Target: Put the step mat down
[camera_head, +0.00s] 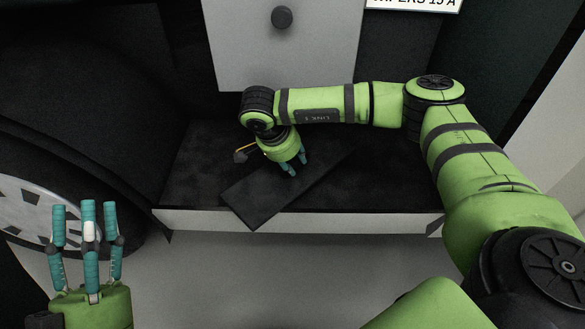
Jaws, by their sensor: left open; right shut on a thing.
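The step mat (262,198) is a dark, flat rectangle. It lies at a slant over the dark-topped step (190,172), and its near corner reaches past the step's pale front edge. I cannot tell whether it rests on the step or is held just above it. My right gripper (293,170) points down at the mat's upper middle and is shut on it; the exact grip is partly hidden by the fingers. My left gripper (87,212) is open and empty at the lower left, fingers pointing up, away from the mat.
A wheel (45,205) with a pale rim stands at the left, behind my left gripper. A light grey panel (283,55) with a dark round knob (282,17) rises behind the step. A white label (415,4) shows at the top. The grey floor before the step is clear.

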